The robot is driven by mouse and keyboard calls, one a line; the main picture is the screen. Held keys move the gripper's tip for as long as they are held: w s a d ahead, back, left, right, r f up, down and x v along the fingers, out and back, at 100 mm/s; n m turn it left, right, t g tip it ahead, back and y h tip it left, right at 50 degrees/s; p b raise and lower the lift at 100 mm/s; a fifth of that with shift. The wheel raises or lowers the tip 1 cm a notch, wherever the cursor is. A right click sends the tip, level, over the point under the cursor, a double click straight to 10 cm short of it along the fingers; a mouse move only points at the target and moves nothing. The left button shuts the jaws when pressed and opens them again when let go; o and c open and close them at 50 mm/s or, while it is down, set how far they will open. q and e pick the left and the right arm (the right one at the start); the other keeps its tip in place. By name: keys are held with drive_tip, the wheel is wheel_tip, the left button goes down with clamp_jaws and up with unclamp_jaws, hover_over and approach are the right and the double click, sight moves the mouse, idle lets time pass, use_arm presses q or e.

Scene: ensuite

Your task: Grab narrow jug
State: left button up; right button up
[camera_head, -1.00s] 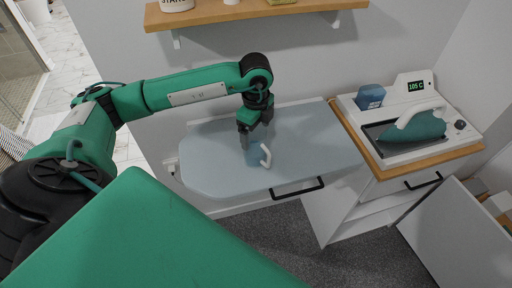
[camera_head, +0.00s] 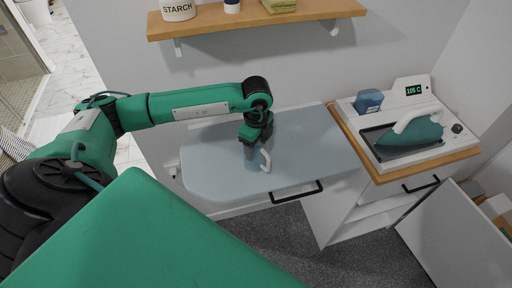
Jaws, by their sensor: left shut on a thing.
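The narrow jug (camera_head: 252,159) is blue-grey with a white handle (camera_head: 266,160) on its right side. It stands on the light blue ironing board (camera_head: 320,150). My left gripper (camera_head: 251,143) comes down from above and is shut on the jug's upper part. The fingers hide the jug's top. My right gripper is out of the picture.
A steam iron (camera_head: 412,133) sits on a white station with a small blue container (camera_head: 368,101) on the wooden-topped cabinet at right. A wooden shelf (camera_head: 270,21) with a starch tub (camera_head: 178,10) hangs above. The board around the jug is mostly clear.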

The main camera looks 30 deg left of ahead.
use_arm(q)
drive_tip(key=shift+r, duration=0.15)
wheel_tip(320, 180, up, 20)
drive_tip(key=b, duration=0.4)
drive_tip(key=shift+f, duration=0.25)
idle(0.6)
